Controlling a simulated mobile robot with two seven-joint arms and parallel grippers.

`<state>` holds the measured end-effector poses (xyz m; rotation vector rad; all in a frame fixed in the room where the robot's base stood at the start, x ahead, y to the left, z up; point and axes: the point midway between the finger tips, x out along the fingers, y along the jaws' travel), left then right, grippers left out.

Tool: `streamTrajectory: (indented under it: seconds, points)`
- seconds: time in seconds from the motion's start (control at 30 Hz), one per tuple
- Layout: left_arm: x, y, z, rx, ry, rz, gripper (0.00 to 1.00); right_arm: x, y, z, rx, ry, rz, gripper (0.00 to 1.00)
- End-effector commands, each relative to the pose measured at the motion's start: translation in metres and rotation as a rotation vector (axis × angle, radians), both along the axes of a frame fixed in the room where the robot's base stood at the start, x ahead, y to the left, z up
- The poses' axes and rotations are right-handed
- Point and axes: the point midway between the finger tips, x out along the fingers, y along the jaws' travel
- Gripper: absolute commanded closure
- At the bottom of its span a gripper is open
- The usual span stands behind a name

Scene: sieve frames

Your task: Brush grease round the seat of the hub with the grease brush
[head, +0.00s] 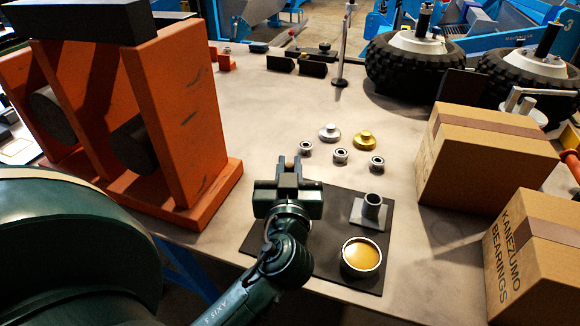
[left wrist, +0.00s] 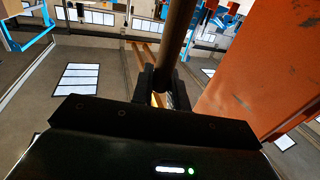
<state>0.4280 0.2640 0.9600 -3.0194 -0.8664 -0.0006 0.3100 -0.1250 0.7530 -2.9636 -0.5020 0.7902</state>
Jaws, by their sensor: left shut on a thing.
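My left gripper (head: 289,172) is shut on the grease brush above the left part of a black mat (head: 330,203). In the left wrist view, the brush's brown handle (left wrist: 178,40) rises from between the fingertips (left wrist: 164,88). Only a small wooden tip shows in the head view; its bristle end is hidden. The hub (head: 372,204), a grey upright hollow cylinder on a square plate, stands on the mat to the right of the gripper, apart from it. A round tin of amber grease (head: 361,257) stands in front of the hub. My right gripper is not in view.
Several small metal bearings and a brass flanged part (head: 365,140) stand behind the mat. An orange press frame (head: 180,115) rises at left. Cardboard boxes (head: 480,165) stand at right, wheels (head: 415,55) behind. The tabletop (head: 270,115) behind the gripper is clear.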

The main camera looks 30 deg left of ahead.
Motion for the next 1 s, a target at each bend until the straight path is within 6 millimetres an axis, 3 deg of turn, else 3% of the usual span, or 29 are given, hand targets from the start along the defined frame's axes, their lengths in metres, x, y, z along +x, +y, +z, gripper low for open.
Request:
streamTrajectory:
  seconds: [1.0]
  points:
    - [0.0042,-0.0049,-0.0014,-0.003,0.001,0.0,1.0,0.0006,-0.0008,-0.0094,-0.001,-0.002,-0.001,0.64]
